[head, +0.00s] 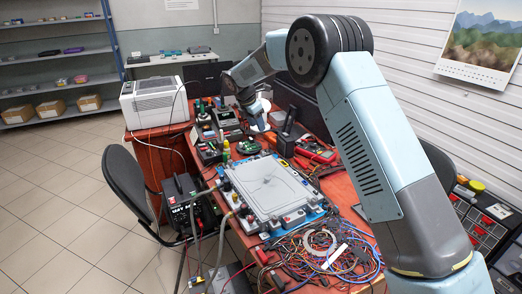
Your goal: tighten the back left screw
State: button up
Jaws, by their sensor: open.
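A flat light-grey plate (268,188) lies on a blue-edged base on the red workbench, with small dark and pale fittings around its rim. The individual screws are too small to tell apart, so I cannot make out the back left screw or how far it is turned. My gripper (262,122) hangs over the bench beyond the plate's far edge, apart from the plate. It is small in view and partly hidden by my wrist; its jaws are open and I see nothing held between them.
Grey hoses (197,215) run along the plate's left side. Tangled coloured cables (325,255) cover the bench in front. Tools and small devices crowd the far bench. A black chair (125,180) and a black power unit (190,205) stand left. Floor farther left is clear.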

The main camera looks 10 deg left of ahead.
aim_at(262, 151)
jog(key=shift+n, duration=0.4)
jog(key=x, duration=0.5)
jog(key=a+x, duration=0.1)
jog(key=x, duration=0.4)
jog(key=a+x, duration=0.1)
jog(key=x, duration=0.4)
jog(key=shift+f, duration=0.4)
grip_shut()
